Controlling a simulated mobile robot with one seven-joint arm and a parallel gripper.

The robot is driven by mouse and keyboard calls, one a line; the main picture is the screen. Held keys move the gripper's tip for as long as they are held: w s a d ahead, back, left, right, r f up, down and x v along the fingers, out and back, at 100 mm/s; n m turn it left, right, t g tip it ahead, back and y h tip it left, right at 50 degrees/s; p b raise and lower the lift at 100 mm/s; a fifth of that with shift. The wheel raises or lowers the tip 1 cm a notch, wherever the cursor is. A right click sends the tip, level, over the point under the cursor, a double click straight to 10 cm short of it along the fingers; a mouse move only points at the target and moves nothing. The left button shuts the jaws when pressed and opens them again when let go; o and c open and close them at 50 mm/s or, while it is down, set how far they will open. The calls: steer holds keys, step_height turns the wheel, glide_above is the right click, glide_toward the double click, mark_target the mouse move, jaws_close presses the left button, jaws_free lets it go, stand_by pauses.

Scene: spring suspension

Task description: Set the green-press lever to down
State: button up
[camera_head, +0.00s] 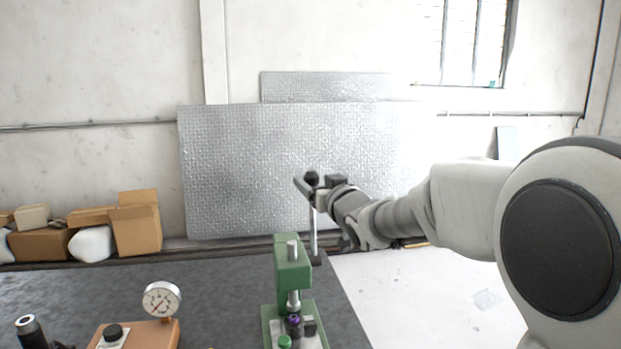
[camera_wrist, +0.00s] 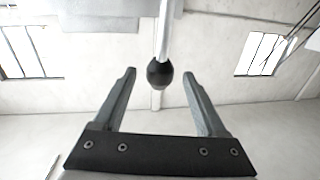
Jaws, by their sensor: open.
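The green press (camera_head: 292,262) stands on the dark table, near the bottom middle of the head view. Its lever (camera_head: 314,228) is a metal rod that stands about upright, with a black knob (camera_head: 311,177) at the top. My gripper (camera_head: 304,188) is at the height of the knob. In the wrist view the black knob (camera_wrist: 160,74) and the end of the rod (camera_wrist: 163,38) show between and beyond the two open fingers of my gripper (camera_wrist: 158,76). There is a visible gap on both sides of the knob. Whether the knob lies between the fingers in depth is hard to tell.
A dial gauge (camera_head: 161,299) on an orange-brown base (camera_head: 140,334) stands left of the press. A black cylindrical part (camera_head: 31,331) is at the far left. The dark table (camera_head: 222,285) is clear behind them. Cardboard boxes (camera_head: 138,226) lie beyond it by the wall.

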steer(key=shift+x, duration=1.4)
jaws_close()
stand_by(0.5)
